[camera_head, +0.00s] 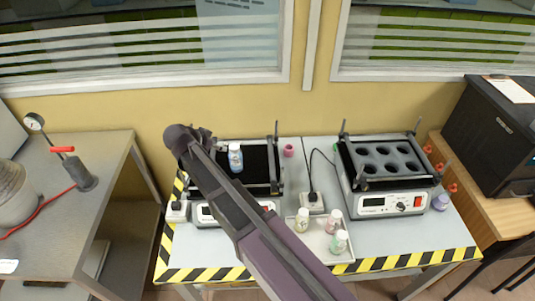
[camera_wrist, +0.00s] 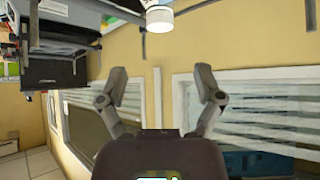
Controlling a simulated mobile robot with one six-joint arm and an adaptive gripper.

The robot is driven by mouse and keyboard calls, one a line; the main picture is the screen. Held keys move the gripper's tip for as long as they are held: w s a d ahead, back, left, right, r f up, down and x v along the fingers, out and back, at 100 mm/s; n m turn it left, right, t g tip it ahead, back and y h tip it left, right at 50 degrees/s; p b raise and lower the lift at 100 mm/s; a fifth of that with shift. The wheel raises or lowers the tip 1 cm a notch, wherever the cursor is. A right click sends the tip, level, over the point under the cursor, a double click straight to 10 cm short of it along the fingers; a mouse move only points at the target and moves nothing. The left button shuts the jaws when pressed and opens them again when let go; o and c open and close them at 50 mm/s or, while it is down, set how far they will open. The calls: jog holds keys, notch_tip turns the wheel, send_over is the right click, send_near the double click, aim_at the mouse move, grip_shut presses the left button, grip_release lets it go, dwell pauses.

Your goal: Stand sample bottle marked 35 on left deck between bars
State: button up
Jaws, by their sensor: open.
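A white bottle with a blue label (camera_head: 235,158) stands upright on the black left deck (camera_head: 257,163), between its bars. Its number is too small to read. My arm crosses in front of the deck, and its far end (camera_head: 187,138) is at the deck's left side. In the wrist view, which looks upside down, my gripper (camera_wrist: 161,82) is open with nothing between its fingers. A white bottle cap (camera_wrist: 159,20) shows at the top edge there, apart from the fingertips. The rest of that bottle is mostly cut off.
A tray (camera_head: 314,240) at the front holds several small bottles, including a yellowish one (camera_head: 302,220). A right device (camera_head: 383,165) has a rack with round holes. A pink cup (camera_head: 289,150) and a purple-blue item (camera_head: 440,202) stand nearby. A window wall is behind.

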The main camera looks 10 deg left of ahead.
jog(key=w+d+f+g, duration=0.2)
jog(key=d+g, duration=0.1)
jog(key=d, duration=1.2)
jog(key=s+d+f+n+g+y, duration=0.1)
jog(key=s+d, duration=0.2)
jog(key=d, duration=0.7)
jog(key=s+d+f+n+g+y, duration=0.1)
jog(key=s+d, duration=0.3)
jog(key=d, duration=0.7)
jog(key=s+d+f+n+g+y, duration=0.1)
jog(key=s+d+n+g, duration=0.2)
jog(key=d, duration=0.8)
jog(key=shift+s+f+y, duration=0.3)
jog(key=shift+s+y, duration=0.1)
jog(key=shift+s, duration=0.2)
